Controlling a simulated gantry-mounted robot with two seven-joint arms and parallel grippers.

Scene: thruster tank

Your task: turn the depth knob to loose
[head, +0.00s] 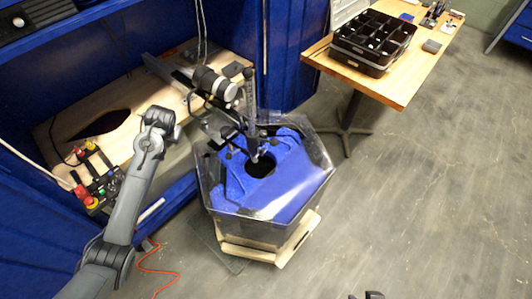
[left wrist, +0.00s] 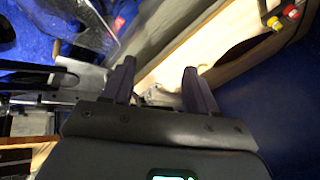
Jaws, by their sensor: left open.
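The thruster tank is a clear-walled hexagonal tank (head: 290,195) with a blue top and a dark round opening. A dark upright post (head: 250,98) with a black top stands over it, joined by clamps and a grey-and-black cylinder (head: 215,83). I cannot single out the depth knob in either view. My left gripper (left wrist: 160,68) is open in the left wrist view. Grey metal parts show between and beyond its fingers, and nothing is clearly held. In the head view my left arm reaches towards the tank's left side. Small dark tips at the bottom edge look like my right gripper (head: 366,295).
A wooden bench (head: 62,135) with blue sides stands left of the tank. A control box with a red button (head: 82,193) sits on it. A wooden table (head: 395,90) at upper right carries a black compartment tray (head: 372,42). The floor at right is clear.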

